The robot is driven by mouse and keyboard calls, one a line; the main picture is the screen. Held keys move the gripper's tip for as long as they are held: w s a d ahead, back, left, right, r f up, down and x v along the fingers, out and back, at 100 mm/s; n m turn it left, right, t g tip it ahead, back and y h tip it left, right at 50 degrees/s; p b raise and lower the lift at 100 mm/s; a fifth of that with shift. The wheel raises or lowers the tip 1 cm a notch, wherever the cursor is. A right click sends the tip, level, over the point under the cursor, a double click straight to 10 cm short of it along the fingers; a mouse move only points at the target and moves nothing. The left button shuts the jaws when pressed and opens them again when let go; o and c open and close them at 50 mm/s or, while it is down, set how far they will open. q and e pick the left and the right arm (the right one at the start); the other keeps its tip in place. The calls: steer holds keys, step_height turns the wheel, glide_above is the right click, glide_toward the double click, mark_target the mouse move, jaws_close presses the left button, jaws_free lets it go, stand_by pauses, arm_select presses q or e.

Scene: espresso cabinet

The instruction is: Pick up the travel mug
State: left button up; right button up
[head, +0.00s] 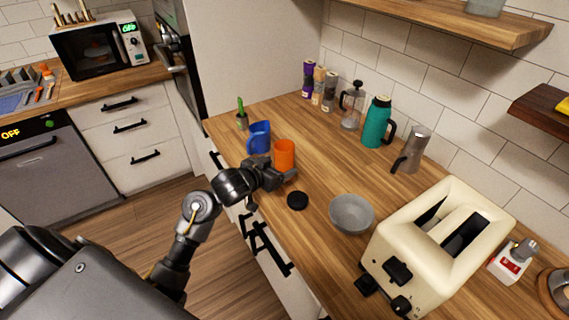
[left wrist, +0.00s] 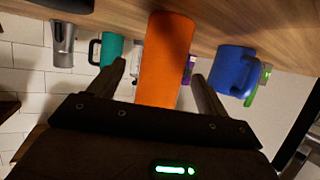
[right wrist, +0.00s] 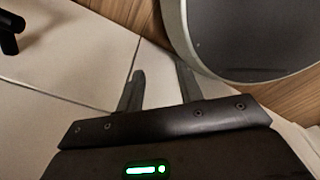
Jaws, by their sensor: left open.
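The orange travel mug (head: 285,153) stands upright on the wooden counter, left of the middle in the head view. In the left wrist view, which looks upside down, the orange mug (left wrist: 166,60) fills the gap between the fingers. My left gripper (head: 284,175) is low over the counter on the near side of the mug. Its fingers are open, pointing at the mug and not closed on it; contact cannot be told. My right gripper (right wrist: 160,75) shows only in the right wrist view, with its fingers apart and nothing between them.
A blue mug (head: 259,137) stands close left of the orange one. A black disc (head: 297,200) and grey bowl (head: 352,213) lie to the right. Behind are a teal flask (head: 377,122), a French press (head: 352,105) and a moka pot (head: 412,150). A cream toaster (head: 440,245) stands front right.

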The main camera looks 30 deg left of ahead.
mark_target(279, 164)
arm_select(q)
steer(key=shift+w+f, duration=0.1)
steer(key=shift+w, duration=0.1)
steer(key=x, duration=0.4)
steer(key=shift+w+a+f, duration=0.1)
steer(key=shift+w+f, duration=0.15)
steer(key=shift+w, duration=0.1)
arm_select(e)
steer(key=shift+s+a+r, duration=0.15)
steer(key=shift+s+a, duration=0.1)
steer(key=shift+s, duration=0.25)
arm_select(q)
steer(key=shift+s, duration=0.1)
steer(key=c, duration=1.1)
steer(key=shift+r, duration=0.1)
steer(key=shift+c, duration=0.6)
arm_select(e)
steer(key=shift+w+d, duration=0.1)
steer(key=shift+d, duration=0.05)
arm_select(q)
steer(key=shift+r, duration=0.1)
